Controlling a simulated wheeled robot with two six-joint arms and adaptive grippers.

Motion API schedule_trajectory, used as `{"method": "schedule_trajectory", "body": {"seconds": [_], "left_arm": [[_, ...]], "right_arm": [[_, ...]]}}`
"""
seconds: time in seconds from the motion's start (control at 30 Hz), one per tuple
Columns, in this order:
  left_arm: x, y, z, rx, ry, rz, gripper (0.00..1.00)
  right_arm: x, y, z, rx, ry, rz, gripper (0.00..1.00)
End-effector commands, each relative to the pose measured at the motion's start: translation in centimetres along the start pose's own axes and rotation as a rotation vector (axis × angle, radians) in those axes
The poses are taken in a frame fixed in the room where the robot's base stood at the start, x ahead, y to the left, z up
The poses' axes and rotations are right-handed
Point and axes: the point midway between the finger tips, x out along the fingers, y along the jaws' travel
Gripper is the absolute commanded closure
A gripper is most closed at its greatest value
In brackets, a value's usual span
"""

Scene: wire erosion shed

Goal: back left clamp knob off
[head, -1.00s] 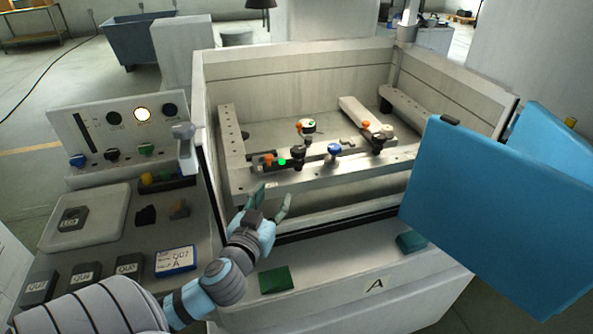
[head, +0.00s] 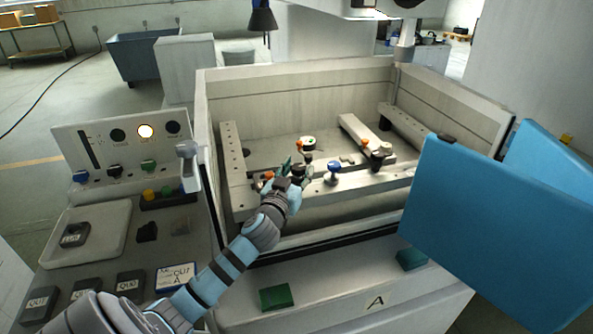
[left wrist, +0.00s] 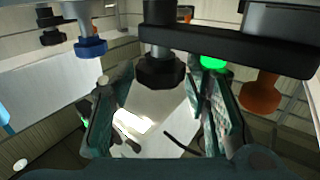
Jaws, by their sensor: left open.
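My left gripper (head: 291,170) is open over the front work rail (head: 345,185) inside the machine tank. In the left wrist view the open fingers (left wrist: 158,88) stand on either side of a black clamp knob (left wrist: 160,70), with gaps to it. The knob hangs below a dark bar in that view. In the head view my gripper hides most of this spot. A round pale part (head: 308,141) with an orange knob (head: 298,144) lies just behind the gripper. I cannot tell which knob is the back left one. My right gripper is out of view.
A blue knob (head: 333,167) stands right of the gripper, and another black knob (head: 377,158) further right. The wrist view shows an orange knob (left wrist: 260,95) beside the right finger. The tank wall (head: 300,95) and blue door (head: 480,215) bound the space.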

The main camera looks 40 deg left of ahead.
Motion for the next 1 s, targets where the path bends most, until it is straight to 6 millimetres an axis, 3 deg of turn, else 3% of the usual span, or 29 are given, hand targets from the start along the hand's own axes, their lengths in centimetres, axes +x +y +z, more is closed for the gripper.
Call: {"method": "schedule_trajectory", "body": {"seconds": [0.13,0.3,0.37,0.73,1.0], "left_arm": [[0.0,0.0,0.0,0.0,0.0,0.0,0.6],[-0.1,0.0,0.0,-0.001,0.0,0.0,0.88],[-0.1,0.0,0.0,-0.001,0.0,0.0,0.94],[-0.1,0.2,0.2,-0.005,0.001,-0.058,0.94],[0.0,0.5,0.5,-0.008,0.002,-0.231,0.94]], "right_arm": [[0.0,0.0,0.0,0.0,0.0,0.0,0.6],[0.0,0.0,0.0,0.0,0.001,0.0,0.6],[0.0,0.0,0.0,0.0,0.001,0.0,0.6],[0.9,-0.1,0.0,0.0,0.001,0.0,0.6],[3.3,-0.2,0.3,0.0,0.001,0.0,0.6]]}}
